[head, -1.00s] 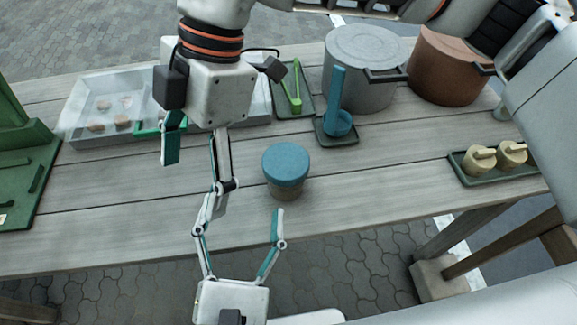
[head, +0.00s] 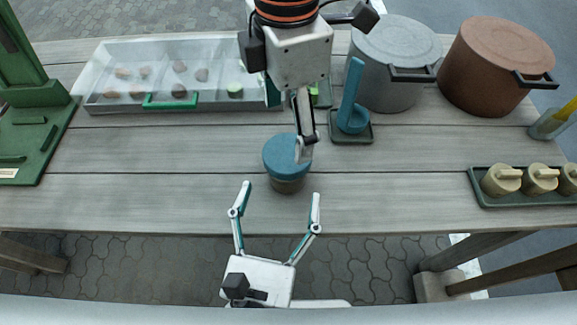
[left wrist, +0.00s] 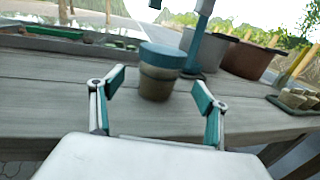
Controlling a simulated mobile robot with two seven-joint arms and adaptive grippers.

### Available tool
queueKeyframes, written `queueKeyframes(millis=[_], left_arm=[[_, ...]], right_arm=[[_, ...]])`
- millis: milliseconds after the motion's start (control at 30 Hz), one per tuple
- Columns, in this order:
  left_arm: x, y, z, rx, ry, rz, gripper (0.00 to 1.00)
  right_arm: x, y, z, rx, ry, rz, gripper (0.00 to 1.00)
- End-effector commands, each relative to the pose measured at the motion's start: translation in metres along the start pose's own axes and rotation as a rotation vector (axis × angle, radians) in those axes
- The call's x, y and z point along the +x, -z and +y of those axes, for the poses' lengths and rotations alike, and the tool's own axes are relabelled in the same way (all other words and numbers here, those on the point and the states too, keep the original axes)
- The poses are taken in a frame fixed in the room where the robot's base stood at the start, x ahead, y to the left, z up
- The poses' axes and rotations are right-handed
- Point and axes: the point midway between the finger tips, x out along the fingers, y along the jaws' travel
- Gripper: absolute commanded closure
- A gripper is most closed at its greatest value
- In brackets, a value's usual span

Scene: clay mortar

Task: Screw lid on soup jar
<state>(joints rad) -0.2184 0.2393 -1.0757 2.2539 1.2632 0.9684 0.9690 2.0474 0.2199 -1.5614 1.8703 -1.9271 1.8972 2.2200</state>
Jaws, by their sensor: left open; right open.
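The soup jar (head: 287,184) stands upright on the table with the blue lid (head: 281,155) on its top. Whether the lid is screwed tight cannot be told. In the left wrist view the jar (left wrist: 157,84) shows a brownish body under the lid (left wrist: 162,54). My left gripper (head: 280,190) is open, its fingertips just in front of the jar and pointing at it, apart from it. My right gripper (head: 289,125) comes from above; it is open, with one finger in front of the lid's right part. Whether that finger touches the lid cannot be told.
Behind stand a clear-lidded tray (head: 112,95), a blue ladle (head: 351,90) on a small green tray, a grey pot (head: 385,75) and a brown pot (head: 490,70). A tray of beige pots (head: 520,180) is at right, a green stand (head: 30,120) at left. The table beside the jar is clear.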

Motion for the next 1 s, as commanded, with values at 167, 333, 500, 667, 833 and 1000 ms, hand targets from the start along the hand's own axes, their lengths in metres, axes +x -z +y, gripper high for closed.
queueKeyframes(millis=[167, 333, 500, 667, 833, 1000], left_arm=[[0.015, 0.0, 0.0, 0.0, -0.002, -0.002, 0.25], [0.041, -0.001, 0.0, 0.001, -0.002, -0.004, 0.25], [0.063, -0.001, 0.0, 0.001, -0.001, -0.002, 0.25], [0.075, 0.0, 0.0, 0.001, -0.001, -0.001, 0.25], [0.078, 0.0, 0.0, 0.001, 0.0, -0.001, 0.25], [0.077, 0.0, 0.0, 0.001, 0.0, 0.0, 0.25]], right_arm=[[0.0, 0.0, 0.0, 0.0, 0.0, 0.001, 0.26], [0.0, 0.0, 0.0, -0.001, 0.0, 0.001, 0.26], [0.0, 0.0, 0.0, -0.001, 0.0, 0.001, 0.26], [0.0, 0.0, 0.0, -0.001, 0.0, 0.001, 0.26], [0.0, 0.0, 0.0, -0.001, 0.0, 0.001, 0.26], [0.0, 0.0, 0.0, -0.001, 0.0, 0.001, 0.26]])
